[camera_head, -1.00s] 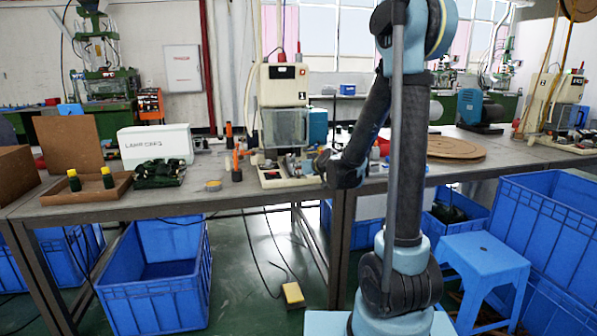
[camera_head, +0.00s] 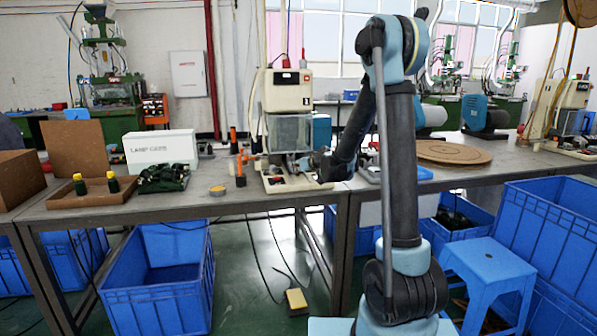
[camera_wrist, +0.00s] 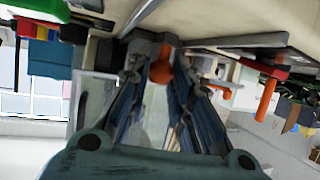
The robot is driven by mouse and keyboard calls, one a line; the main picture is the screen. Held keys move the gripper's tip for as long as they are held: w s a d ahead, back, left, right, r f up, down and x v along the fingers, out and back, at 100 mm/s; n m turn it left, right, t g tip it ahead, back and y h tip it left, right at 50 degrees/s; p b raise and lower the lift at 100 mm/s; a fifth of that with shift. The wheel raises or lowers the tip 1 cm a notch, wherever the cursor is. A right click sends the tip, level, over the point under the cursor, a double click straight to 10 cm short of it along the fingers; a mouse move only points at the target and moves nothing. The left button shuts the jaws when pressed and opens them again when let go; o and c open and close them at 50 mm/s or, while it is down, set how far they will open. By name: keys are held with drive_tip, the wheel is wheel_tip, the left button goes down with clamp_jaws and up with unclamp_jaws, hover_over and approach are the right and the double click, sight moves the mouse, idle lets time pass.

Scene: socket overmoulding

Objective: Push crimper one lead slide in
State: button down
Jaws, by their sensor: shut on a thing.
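Crimper one (camera_head: 287,92), a cream machine with a clear guard over its lower front, stands on the bench in the middle of the head view. My gripper (camera_wrist: 158,62) is at the lower right front of this machine. In the wrist view its fingers are closed on a round orange knob (camera_wrist: 161,68), which appears to belong to the lead slide. The slide's travel and the knob's far side are hidden. In the head view my fingertips are too small and dark to make out.
Orange-handled tools (camera_head: 239,168) stand left of the crimper on the bench (camera_head: 215,204). A white box (camera_head: 160,148) and a cardboard tray (camera_head: 92,196) are farther left. A brown disc (camera_head: 454,152) lies to the right. Blue crates (camera_head: 158,290) and a stool (camera_head: 487,262) are below.

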drive_tip(key=shift+w+a, duration=0.1)
drive_tip(key=shift+w, duration=0.05)
drive_tip(key=c, duration=1.4)
unclamp_jaws()
drive_tip(key=shift+w, duration=0.1)
drive_tip(key=shift+s, duration=0.2)
drive_tip(key=v, duration=1.1)
drive_tip(key=shift+s+d+r, duration=0.1)
drive_tip(key=shift+s+d, duration=0.15)
drive_tip(key=shift+s, duration=0.05)
drive_tip(key=shift+s, duration=0.1)
